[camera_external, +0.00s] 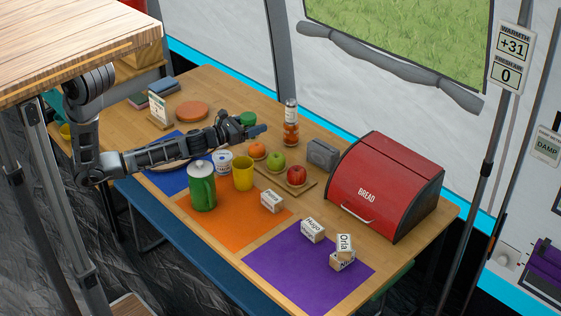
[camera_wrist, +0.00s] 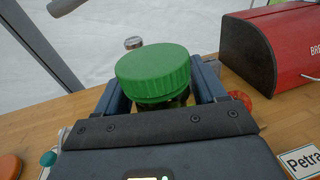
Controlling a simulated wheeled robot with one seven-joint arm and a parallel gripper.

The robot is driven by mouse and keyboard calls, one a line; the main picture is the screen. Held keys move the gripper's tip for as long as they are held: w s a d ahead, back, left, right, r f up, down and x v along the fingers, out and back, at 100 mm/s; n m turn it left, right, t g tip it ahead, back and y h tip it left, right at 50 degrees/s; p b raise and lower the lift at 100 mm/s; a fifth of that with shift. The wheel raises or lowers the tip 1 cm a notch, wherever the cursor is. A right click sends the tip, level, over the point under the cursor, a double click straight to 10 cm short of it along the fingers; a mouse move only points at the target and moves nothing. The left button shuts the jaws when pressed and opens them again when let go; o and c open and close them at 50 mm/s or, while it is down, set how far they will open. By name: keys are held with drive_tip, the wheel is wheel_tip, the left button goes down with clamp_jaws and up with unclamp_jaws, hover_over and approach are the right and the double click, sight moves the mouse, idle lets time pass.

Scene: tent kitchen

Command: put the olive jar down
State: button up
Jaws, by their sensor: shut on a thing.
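The olive jar (camera_wrist: 153,72) has a ribbed green lid and a dark body. In the wrist view it stands upright between the two blue fingers of my gripper (camera_wrist: 160,92), which is shut on it. In the external view only its green lid (camera_external: 248,118) shows clearly behind my gripper (camera_external: 256,130), over the back half of the table. The jar's base is hidden, so I cannot tell whether it touches the table.
A spice bottle (camera_external: 291,124) stands right of the jar. Nearer are an orange (camera_external: 257,150), a green apple (camera_external: 277,161), a red apple (camera_external: 297,175), a yellow cup (camera_external: 243,173) and a green can (camera_external: 202,186). A red bread box (camera_external: 386,185) fills the right end.

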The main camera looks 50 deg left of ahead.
drive_tip(key=d+r+y, duration=0.1)
drive_tip(key=r, duration=0.1)
drive_tip(key=d+r+n+y, duration=0.1)
drive_tip(key=shift+d+r+n+p, duration=0.15)
drive_tip(key=shift+r+n+p, duration=0.15)
drive_tip(key=shift+r+p, duration=0.1)
drive_tip(key=s+d+f+n+y+b, duration=0.1)
drive_tip(key=s+d+f+y+b, duration=0.15)
drive_tip(key=s+d, duration=0.5)
drive_tip(key=s+d+f+n+y+b, duration=0.2)
drive_tip(key=s+d+f+b, duration=0.1)
drive_tip(key=s+d, duration=0.4)
drive_tip(key=s+d+f+n+y+b, duration=0.15)
drive_tip(key=s+d+b, duration=0.35)
drive_tip(key=s, duration=0.8)
drive_tip(key=shift+m+y, duration=0.25)
drive_tip(key=shift+y, duration=0.05)
drive_tip(key=w+a+f, duration=0.4)
drive_tip(key=w, duration=0.1)
drive_tip(key=w+a+f, duration=0.2)
drive_tip(key=shift+w+a+f, duration=0.15)
drive_tip(key=shift+w+f, duration=0.25)
drive_tip(key=shift+f, duration=2)
drive_tip(key=shift+f, duration=0.15)
drive_tip(key=o, duration=1.2)
